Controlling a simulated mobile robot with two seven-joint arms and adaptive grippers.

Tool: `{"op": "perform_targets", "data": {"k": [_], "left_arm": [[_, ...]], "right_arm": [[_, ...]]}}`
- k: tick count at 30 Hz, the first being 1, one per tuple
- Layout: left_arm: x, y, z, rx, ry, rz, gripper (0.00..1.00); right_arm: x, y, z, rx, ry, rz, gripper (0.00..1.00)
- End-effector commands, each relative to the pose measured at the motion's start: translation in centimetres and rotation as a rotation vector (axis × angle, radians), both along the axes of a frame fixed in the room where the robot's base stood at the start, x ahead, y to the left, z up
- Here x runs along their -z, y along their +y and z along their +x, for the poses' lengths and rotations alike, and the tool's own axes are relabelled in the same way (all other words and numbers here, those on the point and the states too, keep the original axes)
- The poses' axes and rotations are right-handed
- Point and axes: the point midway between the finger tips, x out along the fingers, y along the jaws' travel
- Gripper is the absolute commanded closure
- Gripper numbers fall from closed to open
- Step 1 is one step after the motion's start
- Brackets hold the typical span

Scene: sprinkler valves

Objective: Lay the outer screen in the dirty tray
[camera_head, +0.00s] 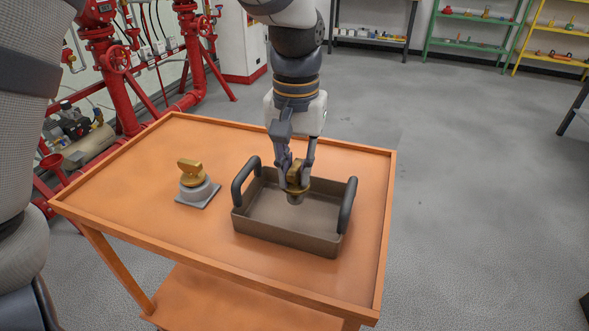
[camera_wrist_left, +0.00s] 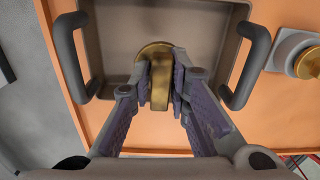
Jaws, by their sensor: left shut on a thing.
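The outer screen (camera_head: 295,198) appears as a small grey cylinder under a brass cap with an upright tab. My left gripper (camera_head: 297,178) points down and is shut on the brass tab. In the left wrist view the gripper (camera_wrist_left: 162,88) has its pads on both sides of the brass tab (camera_wrist_left: 160,95). The screen is upright within the outline of the tray (camera_head: 270,235), a brown-grey open box with two dark handles. I cannot tell whether its bottom touches the tray floor. The tray looks otherwise empty. My right gripper is not in view.
The tray stands on an orange cart with a raised rim (camera_head: 170,250). A second brass-topped piece (camera_head: 191,172) sits on a grey square base (camera_head: 198,194) left of the tray. Red pipes (camera_head: 125,100) stand behind the cart. The tray's handles (camera_head: 347,204) rise on both sides of the gripper.

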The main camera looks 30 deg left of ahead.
Motion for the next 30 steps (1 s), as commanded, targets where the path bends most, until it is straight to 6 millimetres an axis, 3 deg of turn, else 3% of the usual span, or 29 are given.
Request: {"op": "perform_targets", "data": {"k": [8,18,19,21,30], "left_arm": [[4.2,-0.2,0.2,-0.002,0.000,0.000,1.00],[4.6,-0.3,0.3,-0.002,-0.003,0.000,1.00],[4.6,-0.3,0.2,-0.002,-0.002,0.000,0.81],[4.6,-0.2,0.3,-0.002,-0.003,0.000,0.65],[4.5,-0.2,0.3,-0.002,-0.002,0.000,0.64]], "right_arm": [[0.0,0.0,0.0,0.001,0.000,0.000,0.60],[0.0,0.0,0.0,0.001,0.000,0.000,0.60],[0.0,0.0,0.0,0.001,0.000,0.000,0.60],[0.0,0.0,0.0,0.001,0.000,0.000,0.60],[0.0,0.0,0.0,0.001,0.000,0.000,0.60]]}}
